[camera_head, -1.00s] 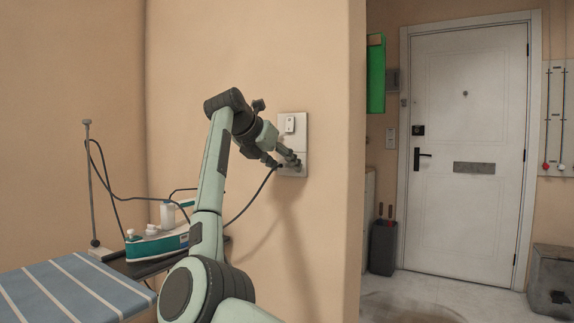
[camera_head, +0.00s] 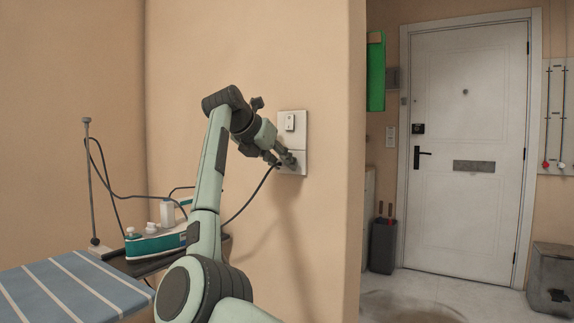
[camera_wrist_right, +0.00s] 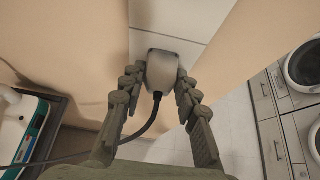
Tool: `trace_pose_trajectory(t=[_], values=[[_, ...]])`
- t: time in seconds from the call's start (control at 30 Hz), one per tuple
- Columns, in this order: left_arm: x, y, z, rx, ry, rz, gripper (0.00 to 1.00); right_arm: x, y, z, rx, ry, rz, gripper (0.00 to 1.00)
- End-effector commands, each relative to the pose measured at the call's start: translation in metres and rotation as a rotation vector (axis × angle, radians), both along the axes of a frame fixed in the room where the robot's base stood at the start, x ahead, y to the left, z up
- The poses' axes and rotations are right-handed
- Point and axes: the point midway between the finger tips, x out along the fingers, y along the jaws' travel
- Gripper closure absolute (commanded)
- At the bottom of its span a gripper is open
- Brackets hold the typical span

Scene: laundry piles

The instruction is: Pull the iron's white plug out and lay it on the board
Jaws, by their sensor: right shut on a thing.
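The plug (camera_wrist_right: 162,68), a pale grey-white block with a dark cord out of its back, sits between the fingers of my right gripper (camera_head: 286,159) in the wrist view. The right gripper is shut on it at the wall plate (camera_head: 293,123). Whether the plug's pins are still in the socket is hidden. The cord (camera_head: 247,204) hangs in a curve down left to the teal and white iron (camera_head: 158,245). The iron stands on a dark rest at the end of the blue striped ironing board (camera_head: 72,287). My left gripper is out of view.
A wall corner (camera_head: 356,170) lies right of the socket, with a white door (camera_head: 468,150) beyond. The striped board top is clear where seen.

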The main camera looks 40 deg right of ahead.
Motion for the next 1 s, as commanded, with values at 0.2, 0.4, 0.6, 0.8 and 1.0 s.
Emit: trace_pose_trajectory(t=[0.2, 0.4, 0.6, 0.8, 1.0], values=[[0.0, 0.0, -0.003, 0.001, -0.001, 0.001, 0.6, -0.004, 0.009, 0.0, 0.0, -0.002, 0.0, 1.0], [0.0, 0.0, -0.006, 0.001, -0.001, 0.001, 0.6, -0.007, 0.016, 0.0, -0.001, -0.001, 0.001, 1.0], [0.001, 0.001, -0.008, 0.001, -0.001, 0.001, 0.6, -0.01, 0.024, 0.0, 0.0, -0.002, 0.0, 1.0], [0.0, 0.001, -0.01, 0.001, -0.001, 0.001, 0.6, -0.013, 0.031, 0.0, -0.001, 0.0, 0.0, 1.0], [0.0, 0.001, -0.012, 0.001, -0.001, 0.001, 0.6, -0.016, 0.038, 0.0, -0.001, -0.001, -0.001, 1.0]])
